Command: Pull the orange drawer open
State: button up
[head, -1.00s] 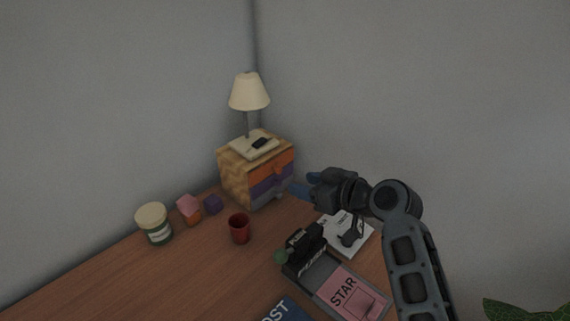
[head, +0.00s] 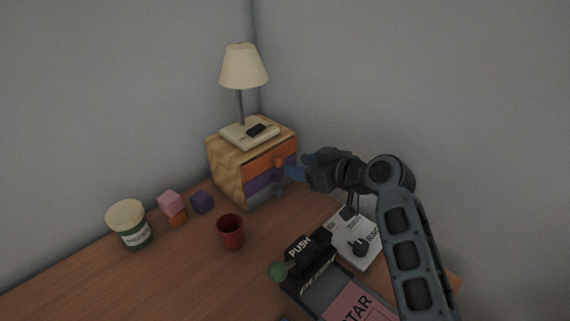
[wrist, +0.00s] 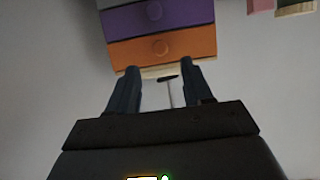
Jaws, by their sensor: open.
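The orange drawer (head: 262,164) is the top one in a small wooden cabinet (head: 228,172) and looks shut, with a round orange knob. In the wrist view the picture is upside down, and the orange drawer (wrist: 182,47) lies just past the fingertips, its knob (wrist: 158,47) near the middle. My gripper (head: 298,166) is open and empty, to the right of the drawer front in the head view. In the wrist view its two blue fingers (wrist: 156,68) are spread, apart from the knob.
A purple drawer (head: 258,186) sits below the orange one. A lamp (head: 243,68) stands on the cabinet. A red cup (head: 230,234), cubes (head: 202,202) and a jar (head: 129,224) stand on the desk. A black PUSH box (head: 309,258) with a green knob is in front.

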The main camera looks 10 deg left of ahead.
aim_at(280, 163)
jog(key=shift+x, duration=3.1)
grip_shut()
jog(key=shift+d, duration=0.1)
